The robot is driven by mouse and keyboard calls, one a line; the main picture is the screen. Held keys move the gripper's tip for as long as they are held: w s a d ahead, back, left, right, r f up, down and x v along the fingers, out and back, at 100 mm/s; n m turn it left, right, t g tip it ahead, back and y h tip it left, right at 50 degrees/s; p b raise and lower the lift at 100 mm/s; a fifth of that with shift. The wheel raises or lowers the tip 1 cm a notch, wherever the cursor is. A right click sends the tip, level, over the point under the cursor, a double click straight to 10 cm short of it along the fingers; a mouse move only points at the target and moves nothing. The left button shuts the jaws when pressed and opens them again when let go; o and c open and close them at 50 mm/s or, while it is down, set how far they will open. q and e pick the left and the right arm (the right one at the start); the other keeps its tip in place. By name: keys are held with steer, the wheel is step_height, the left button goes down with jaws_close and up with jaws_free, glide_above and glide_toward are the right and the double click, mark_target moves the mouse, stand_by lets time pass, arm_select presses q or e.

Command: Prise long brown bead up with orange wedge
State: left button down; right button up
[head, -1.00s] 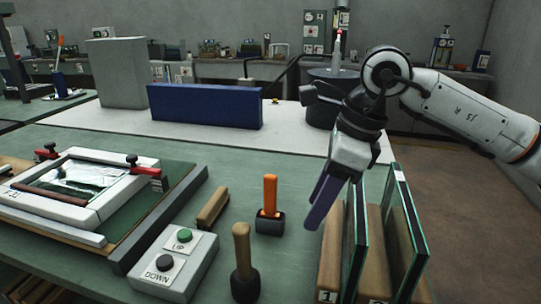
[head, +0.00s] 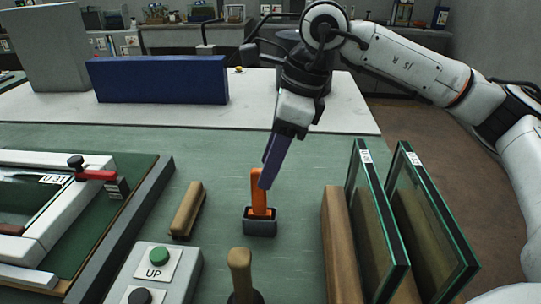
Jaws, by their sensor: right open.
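The orange wedge (head: 258,188) stands upright in a small dark holder (head: 260,228) on the green bench. My right gripper (head: 268,176) is open, pointing down at the wedge's upper part; its purple-grey fingers overlap the wedge's right side in the picture. I cannot tell whether they touch it. The white frame (head: 62,228) lies at the left, cut off by the picture edge. A dark brown strip (head: 12,229), seemingly the long brown bead, shows only its end inside the frame. My left gripper is out of view.
A wooden block (head: 187,210) and an UP/DOWN button box (head: 160,270) lie left of the holder. A wooden-handled mallet (head: 240,272) stands in front. Upright glass panes (head: 378,215) stand to the right. A blue block (head: 158,80) is behind.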

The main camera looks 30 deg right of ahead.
steer(key=b+x, duration=0.4)
steer(key=x, duration=0.3)
steer(key=shift+w+f+b, duration=0.1)
steer(key=shift+b, duration=0.2)
jaws_close()
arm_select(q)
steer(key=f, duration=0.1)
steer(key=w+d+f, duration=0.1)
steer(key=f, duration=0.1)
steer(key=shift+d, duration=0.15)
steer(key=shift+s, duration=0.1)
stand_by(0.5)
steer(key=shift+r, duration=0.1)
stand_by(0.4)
